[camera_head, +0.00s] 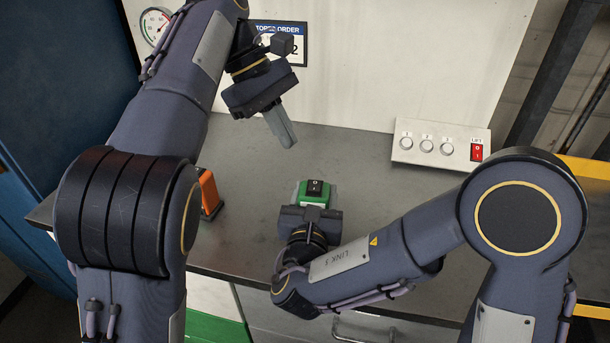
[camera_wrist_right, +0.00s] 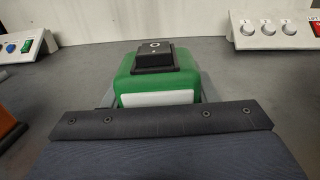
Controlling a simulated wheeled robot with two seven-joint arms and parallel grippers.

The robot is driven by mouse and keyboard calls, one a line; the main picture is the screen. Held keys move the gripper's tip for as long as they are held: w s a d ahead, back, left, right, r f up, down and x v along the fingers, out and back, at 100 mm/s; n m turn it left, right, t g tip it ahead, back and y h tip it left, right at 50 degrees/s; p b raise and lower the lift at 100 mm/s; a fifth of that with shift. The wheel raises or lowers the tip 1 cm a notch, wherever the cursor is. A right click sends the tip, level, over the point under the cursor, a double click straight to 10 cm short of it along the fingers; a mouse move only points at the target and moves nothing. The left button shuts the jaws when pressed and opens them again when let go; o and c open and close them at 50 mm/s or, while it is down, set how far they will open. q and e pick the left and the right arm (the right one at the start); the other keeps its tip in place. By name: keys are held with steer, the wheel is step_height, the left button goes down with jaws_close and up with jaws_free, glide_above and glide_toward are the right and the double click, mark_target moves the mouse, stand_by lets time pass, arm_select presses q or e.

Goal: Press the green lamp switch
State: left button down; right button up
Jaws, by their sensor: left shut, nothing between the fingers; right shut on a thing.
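The green lamp switch (camera_head: 315,194) is a small green box with a white label and a black rocker (camera_head: 314,187) on top. It stands on the grey worktop, and the right wrist view shows it close up (camera_wrist_right: 157,80). My right gripper (camera_head: 317,200) is shut on the green box from the front, its fingers along the box's sides. My left gripper (camera_head: 286,138) is shut and empty, its fingers pointing down above the worktop, behind and a little left of the switch. The rocker's top face is uncovered.
A white panel (camera_head: 438,141) with several round buttons and a red switch (camera_head: 477,150) stands at the back right. An orange object (camera_head: 209,192) stands left of the green switch, partly behind my left arm. The worktop (camera_head: 360,180) between switch and panel is clear.

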arm_select(q)
steer(key=a+r+m+h, duration=0.1)
steer(key=m, duration=0.8)
steer(key=a+r+m+h, duration=0.1)
steer(key=m, duration=0.9)
steer(key=a+r+m+h, duration=0.1)
steer(key=m, duration=0.8)
steer(key=shift+a+r+h, duration=0.1)
steer(key=shift+a+h, duration=0.15)
steer(key=shift+h, duration=0.15)
